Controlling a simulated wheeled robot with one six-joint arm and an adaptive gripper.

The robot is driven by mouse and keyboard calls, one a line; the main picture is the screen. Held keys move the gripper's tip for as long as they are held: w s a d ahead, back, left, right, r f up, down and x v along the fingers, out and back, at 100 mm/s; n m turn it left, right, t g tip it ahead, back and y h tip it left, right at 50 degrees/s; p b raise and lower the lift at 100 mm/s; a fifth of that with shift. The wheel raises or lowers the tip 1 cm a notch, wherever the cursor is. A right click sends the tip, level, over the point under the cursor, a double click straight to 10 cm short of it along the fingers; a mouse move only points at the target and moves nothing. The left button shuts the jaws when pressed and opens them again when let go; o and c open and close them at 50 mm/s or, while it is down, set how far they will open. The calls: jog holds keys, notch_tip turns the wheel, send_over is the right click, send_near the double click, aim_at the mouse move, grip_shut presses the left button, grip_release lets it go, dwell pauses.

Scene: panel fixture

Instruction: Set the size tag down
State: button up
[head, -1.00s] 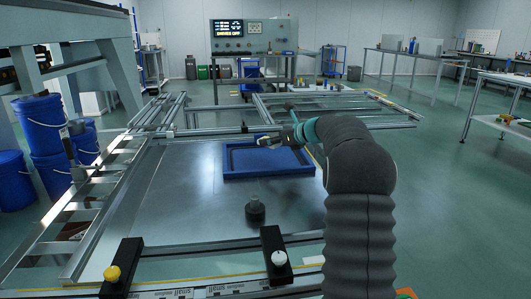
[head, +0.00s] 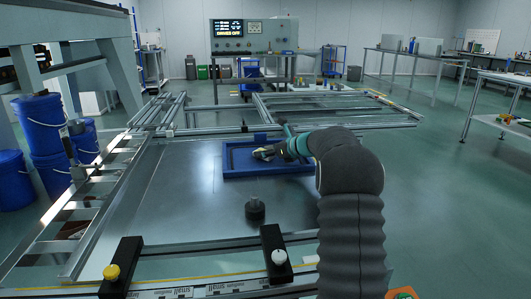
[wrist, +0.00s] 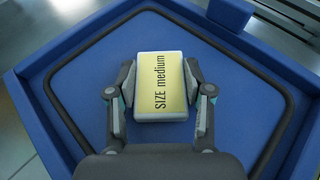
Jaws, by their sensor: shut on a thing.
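The size tag (wrist: 161,86) is a white block with a yellow face reading "SIZE medium". It sits between the two fingers of my gripper (wrist: 160,98) in the wrist view, and both fingers touch its sides. My gripper (head: 266,153) is over the blue tray (head: 226,174) in the head view. The tray has a raised rim and a dark inner line, and its blue floor (wrist: 80,90) shows around the tag in the wrist view. I cannot tell whether the tag touches the tray floor.
The tray lies on a grey metal panel (head: 180,200). A dark knob (head: 255,208) stands in front of the tray. Black clamps with a yellow knob (head: 112,272) and a white knob (head: 279,257) sit at the near edge. A blue block (wrist: 232,13) is at the tray's rim.

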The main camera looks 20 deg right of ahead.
jog(key=o, duration=1.1)
jog(key=shift+o, duration=0.2)
jog(key=shift+r, duration=0.15)
jog(key=v, duration=1.2)
